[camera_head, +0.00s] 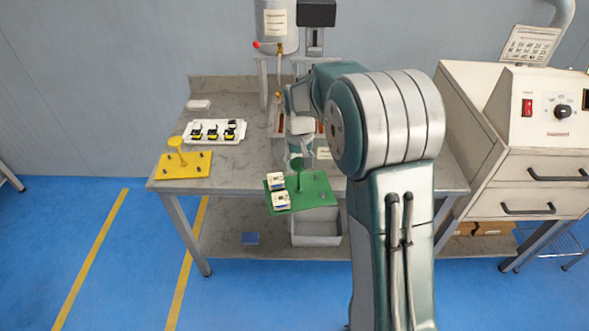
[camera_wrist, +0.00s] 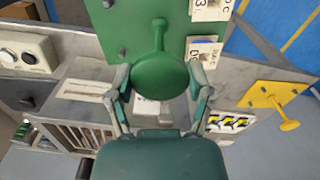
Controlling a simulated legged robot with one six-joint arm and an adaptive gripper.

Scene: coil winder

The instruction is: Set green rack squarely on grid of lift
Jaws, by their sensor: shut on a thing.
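The green rack (camera_head: 312,192) is a flat plate with a round-topped post in its middle and small pegs. It hangs in the air at the front edge of the bench. Two white labelled blocks (camera_head: 279,190) sit on its left side. My gripper (camera_head: 296,158) is over the post; in the wrist view my gripper (camera_wrist: 160,78) has its fingers on both sides of the round green knob (camera_wrist: 160,76), shut on it. In the wrist view a slatted grid (camera_wrist: 84,136) lies at lower left. I cannot tell for sure that it is the lift's grid. In the head view my arm hides much of that area.
A yellow rack (camera_head: 185,170) with a similar post stands at the bench's left front. A white tray (camera_head: 214,138) with several black-and-yellow parts is behind it. A tank on a stand (camera_head: 277,28) rises at the back. A control cabinet (camera_head: 535,125) stands right.

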